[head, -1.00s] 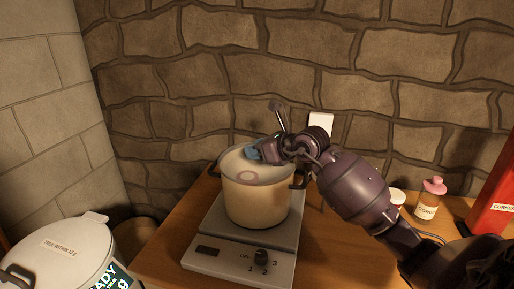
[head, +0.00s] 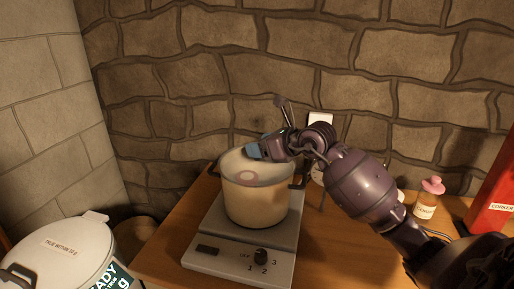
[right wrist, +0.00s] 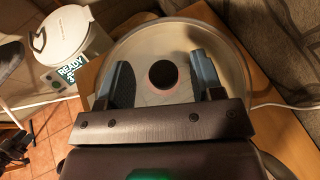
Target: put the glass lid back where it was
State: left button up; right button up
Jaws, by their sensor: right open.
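The glass lid (head: 236,165) lies over the mouth of the cream pot (head: 255,205), which stands on the scale-like hot plate with a dial. In the right wrist view the lid (right wrist: 135,45) is a wide clear disc with a dark, pink-ringed round knob (right wrist: 163,74) at its middle. My right gripper (head: 255,151) is above the lid, fingers pointing down at it. In the right wrist view my right gripper (right wrist: 158,72) is open, one finger on each side of the knob, with gaps between. Whether the lid sits fully on the rim is hard to tell. My left gripper is out of view.
The hot plate (head: 228,262) is on a wooden table (head: 160,255). A pink-topped bottle (head: 427,200) and a red box (head: 493,205) stand at the right. A white lidded bin (head: 70,250) is at the lower left. The stone wall is close behind.

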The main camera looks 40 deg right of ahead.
jog(key=v, duration=0.9)
jog(key=shift+s+f, duration=0.1)
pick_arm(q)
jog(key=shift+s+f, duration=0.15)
pick_arm(e)
jog(key=shift+s+d+r, duration=0.15)
jog(key=shift+s+r, duration=0.1)
jog(key=shift+s, duration=0.25)
